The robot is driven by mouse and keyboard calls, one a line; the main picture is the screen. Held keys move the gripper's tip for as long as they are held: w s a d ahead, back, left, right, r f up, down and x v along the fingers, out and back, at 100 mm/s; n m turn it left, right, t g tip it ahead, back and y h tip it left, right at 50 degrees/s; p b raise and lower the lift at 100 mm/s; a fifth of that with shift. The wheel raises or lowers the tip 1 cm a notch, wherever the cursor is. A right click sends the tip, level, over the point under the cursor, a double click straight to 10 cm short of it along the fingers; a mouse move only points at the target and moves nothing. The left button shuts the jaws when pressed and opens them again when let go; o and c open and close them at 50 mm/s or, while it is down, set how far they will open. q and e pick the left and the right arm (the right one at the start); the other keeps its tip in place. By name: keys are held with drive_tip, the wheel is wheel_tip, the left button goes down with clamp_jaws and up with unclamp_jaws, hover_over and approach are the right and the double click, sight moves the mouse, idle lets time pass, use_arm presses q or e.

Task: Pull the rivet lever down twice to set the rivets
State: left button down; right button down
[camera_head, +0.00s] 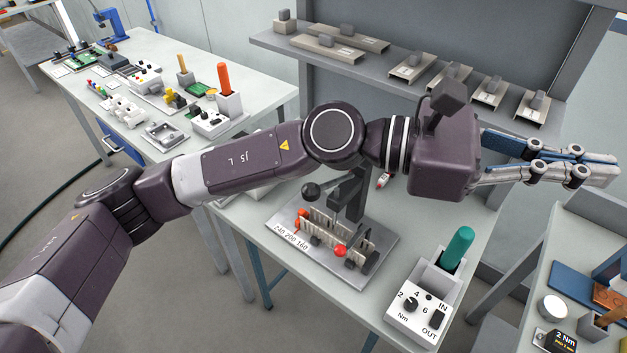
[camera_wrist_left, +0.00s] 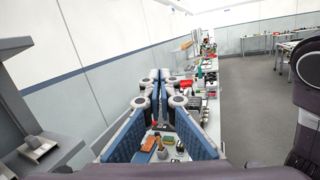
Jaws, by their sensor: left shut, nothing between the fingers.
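Which of these belongs to the rivet lever, I cannot tell. My left gripper (camera_head: 592,165) is shut and empty, well to the right of the device and touching nothing. Its closed blue-padded fingers also show in the left wrist view (camera_wrist_left: 160,85).
A white box with a dial (camera_head: 412,312) and a teal-handled tool (camera_head: 457,247) stand right of the device. A shelf (camera_head: 350,60) with several metal parts is behind. A side table (camera_head: 262,92) holds an orange-handled tool (camera_head: 225,80). Another table stands at lower right.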

use_arm(q)
drive_tip(key=w+a+f+m+t+y, duration=0.1)
drive_tip(key=w+a+f+m+y, duration=0.25)
drive_tip(key=f+y, duration=0.2)
drive_tip(key=w+a+f+m+t+y, duration=0.2)
drive_tip(key=f+m+y, duration=0.2)
drive_tip(key=f, duration=0.3)
drive_tip(key=w+a+r+m+t+y, duration=0.2)
drive_tip(key=w+a+t+y, duration=0.4)
drive_tip(key=w+a, duration=1)
drive_tip(key=a+r+y, duration=0.1)
drive_tip(key=a+y, duration=0.1)
drive_tip(key=a, duration=0.1)
drive_tip(key=shift+a, duration=0.3)
drive_tip(key=shift+f, duration=0.1)
drive_tip(key=b, duration=0.6)
hover_over(320, 186)
wheel_tip(320, 186, down, 7)
drive_tip(key=shift+r, duration=0.1)
drive_tip(key=shift+s+a+f+b, duration=0.25)
drive_tip(key=shift+f+b, duration=0.3)
drive_tip(key=shift+b, duration=0.15)
